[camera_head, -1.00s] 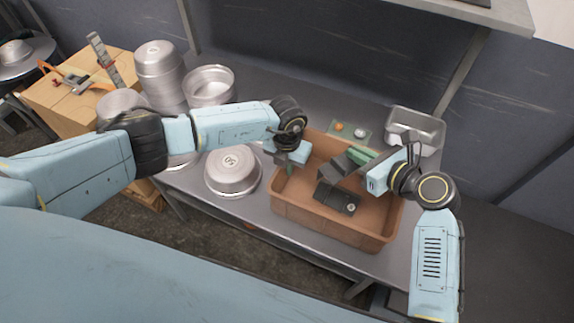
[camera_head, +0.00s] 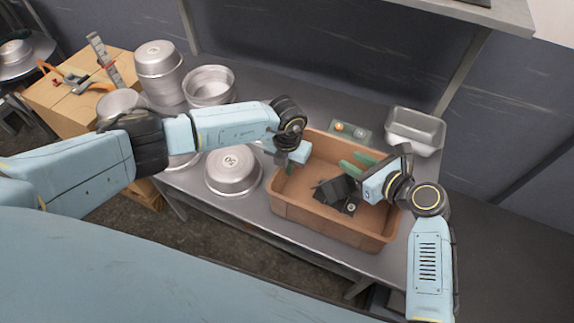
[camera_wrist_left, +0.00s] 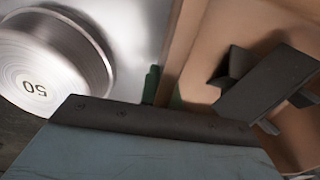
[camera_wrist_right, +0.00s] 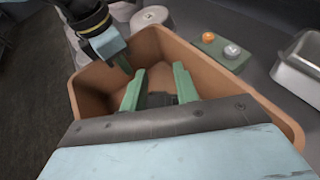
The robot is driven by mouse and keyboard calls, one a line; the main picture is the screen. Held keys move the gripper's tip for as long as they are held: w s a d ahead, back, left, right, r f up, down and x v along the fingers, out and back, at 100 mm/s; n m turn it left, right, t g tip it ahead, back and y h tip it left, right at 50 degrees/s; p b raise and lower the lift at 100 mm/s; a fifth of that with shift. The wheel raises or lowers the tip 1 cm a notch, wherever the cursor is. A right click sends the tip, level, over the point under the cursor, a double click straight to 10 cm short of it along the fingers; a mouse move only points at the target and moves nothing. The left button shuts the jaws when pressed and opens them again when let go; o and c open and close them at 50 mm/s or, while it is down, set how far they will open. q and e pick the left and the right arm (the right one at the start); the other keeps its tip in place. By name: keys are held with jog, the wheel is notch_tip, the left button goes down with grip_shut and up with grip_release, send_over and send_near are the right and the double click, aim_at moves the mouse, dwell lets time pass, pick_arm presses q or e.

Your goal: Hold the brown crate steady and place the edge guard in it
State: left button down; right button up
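The brown crate (camera_head: 285,208) stands on the metal table. My left gripper (camera_head: 281,164) is at its left wall; in the left wrist view its green fingers lie close on either side of the crate wall (camera_wrist_left: 182,45). A dark edge guard (camera_head: 333,189) lies tilted inside the crate, against other dark material with a pale round spot. The dark slab also shows in the left wrist view (camera_wrist_left: 268,86). My right gripper (camera_head: 358,164) is over the crate's right part, its green fingers (camera_wrist_right: 159,88) spread apart. Dark material shows between and below them, apparently not gripped.
A grey metal pan (camera_head: 415,128) stands behind the crate at right. A green board (camera_head: 349,132) with an orange and a silver knob lies behind it. A round pan marked 50 (camera_head: 232,170) and stacked pans (camera_head: 160,70) stand to the left.

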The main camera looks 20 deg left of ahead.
jog(key=v, duration=1.2)
pick_arm(q)
jog(key=c, duration=1.6)
grip_release()
jog(key=shift+o, duration=0.2)
jog(key=shift+r, duration=0.1)
